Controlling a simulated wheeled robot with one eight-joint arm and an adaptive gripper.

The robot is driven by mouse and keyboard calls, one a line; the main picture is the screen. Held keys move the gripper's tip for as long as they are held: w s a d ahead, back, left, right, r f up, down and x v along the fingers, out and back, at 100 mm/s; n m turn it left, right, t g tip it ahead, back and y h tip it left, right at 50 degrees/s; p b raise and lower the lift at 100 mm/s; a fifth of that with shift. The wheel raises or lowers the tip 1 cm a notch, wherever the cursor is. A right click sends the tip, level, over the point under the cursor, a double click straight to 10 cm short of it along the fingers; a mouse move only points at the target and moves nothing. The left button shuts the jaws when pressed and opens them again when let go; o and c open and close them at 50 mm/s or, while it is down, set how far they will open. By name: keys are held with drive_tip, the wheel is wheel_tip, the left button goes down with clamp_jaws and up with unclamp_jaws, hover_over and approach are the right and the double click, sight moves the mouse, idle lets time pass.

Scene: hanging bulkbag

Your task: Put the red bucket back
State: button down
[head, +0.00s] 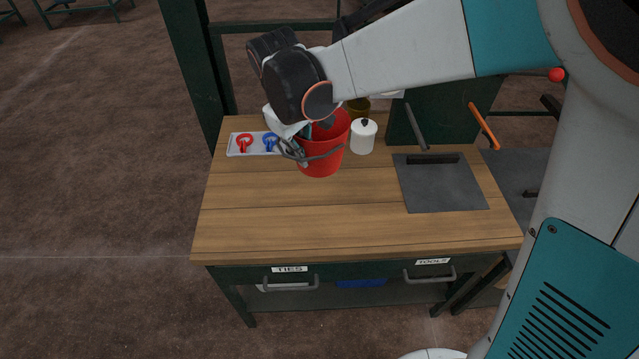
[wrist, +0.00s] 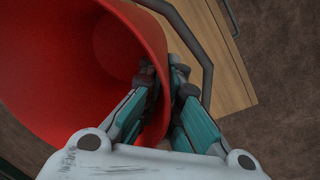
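The red bucket (head: 322,153) is at the back of the wooden workbench (head: 290,208), in the middle of the head view. Its grey handle hangs down across its front. My gripper (head: 303,150) is at the bucket's left side. In the wrist view the bucket (wrist: 60,60) fills the left, with its empty inside showing. The fingers of my gripper (wrist: 168,85) lie on either side of its wall, close together, with the rim between them. I cannot tell whether the bucket's bottom touches the bench.
A white lidded jar (head: 363,137) stands just right of the bucket. A tray (head: 233,146) with red and blue items lies to its left. A dark plate (head: 440,185) and an orange-handled tool (head: 484,125) are at the right. The bench front is clear, above drawers labelled TIES and TOOLS.

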drive_tip(key=f+b, duration=0.2)
drive_tip(key=f, duration=0.4)
drive_tip(key=f+b, duration=0.2)
drive_tip(key=f, duration=0.5)
drive_tip(key=f+b, duration=0.2)
drive_tip(key=f, duration=0.4)
drive_tip(key=shift+s+a+f, duration=0.25)
drive_tip(key=shift+a, duration=0.15)
drive_tip(key=shift+f+b, duration=0.2)
drive_tip(key=shift+b, duration=0.2)
drive_tip(key=c, duration=1.8)
unclamp_jaws()
drive_tip(key=shift+r, duration=0.15)
wheel_tip(320, 180, up, 12)
drive_tip(key=s+a+p, duration=0.1)
drive_tip(key=p, duration=0.3)
drive_tip(key=shift+s+a, duration=0.2)
drive_tip(key=shift+a, duration=0.05)
